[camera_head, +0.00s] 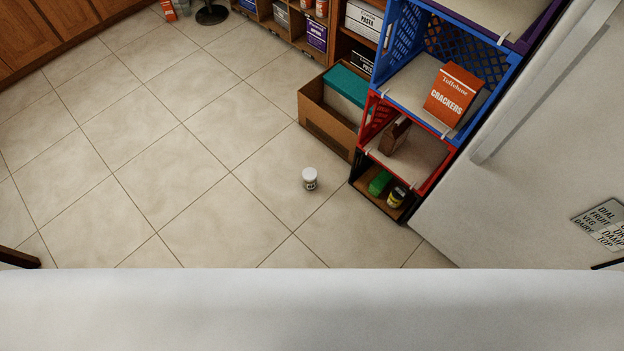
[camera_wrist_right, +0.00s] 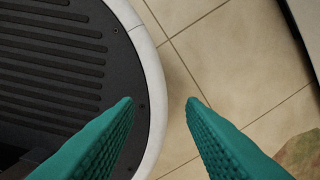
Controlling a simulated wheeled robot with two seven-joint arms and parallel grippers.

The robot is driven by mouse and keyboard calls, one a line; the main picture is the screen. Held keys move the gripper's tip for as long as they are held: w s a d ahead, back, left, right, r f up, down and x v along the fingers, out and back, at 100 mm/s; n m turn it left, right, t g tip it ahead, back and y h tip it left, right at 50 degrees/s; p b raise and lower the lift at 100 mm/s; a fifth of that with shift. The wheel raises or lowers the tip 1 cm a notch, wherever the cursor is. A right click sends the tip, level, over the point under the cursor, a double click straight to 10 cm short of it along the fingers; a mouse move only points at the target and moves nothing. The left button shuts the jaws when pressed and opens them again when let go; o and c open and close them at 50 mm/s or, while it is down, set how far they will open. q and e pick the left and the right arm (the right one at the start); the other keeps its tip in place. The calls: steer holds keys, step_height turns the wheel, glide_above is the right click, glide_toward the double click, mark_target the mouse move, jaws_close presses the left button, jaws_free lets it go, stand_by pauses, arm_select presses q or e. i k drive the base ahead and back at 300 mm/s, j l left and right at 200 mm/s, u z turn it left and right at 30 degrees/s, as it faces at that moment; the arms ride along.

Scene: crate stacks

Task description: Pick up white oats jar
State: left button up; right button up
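A small white jar (camera_head: 310,179) with a pale lid stands upright on the tiled floor in the head view, left of the crate stack. Its label is too small to read. My right gripper (camera_wrist_right: 160,102) shows in the right wrist view as two teal ridged fingers, spread apart with nothing between them. It hangs over the floor and the edge of my own base, and the jar is not in that view. My left gripper does not show in either view.
Stacked crates, a blue one (camera_head: 401,45), a red one (camera_head: 375,118) and a black one (camera_head: 364,193), hold a crackers box (camera_head: 455,94) and other goods. A cardboard box (camera_head: 325,124) stands beside them. A white door-like panel (camera_head: 540,190) is at right. Floor left of the jar is clear.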

mark_target(309, 174)
steer(key=i+j+z, duration=0.1)
steer(key=z, duration=1.65)
steer(key=j+z, duration=0.65)
steer(key=j, duration=0.25)
steer(key=k+j+z, duration=0.15)
steer(key=j+z, duration=0.2)
steer(key=k+j+z, duration=0.1)
steer(key=j+z, duration=0.2)
steer(key=j, duration=0.15)
steer(key=k+j+z, duration=0.2)
steer(key=j+z, duration=0.15)
steer(key=k+j+z, duration=0.2)
steer(key=j+z, duration=0.15)
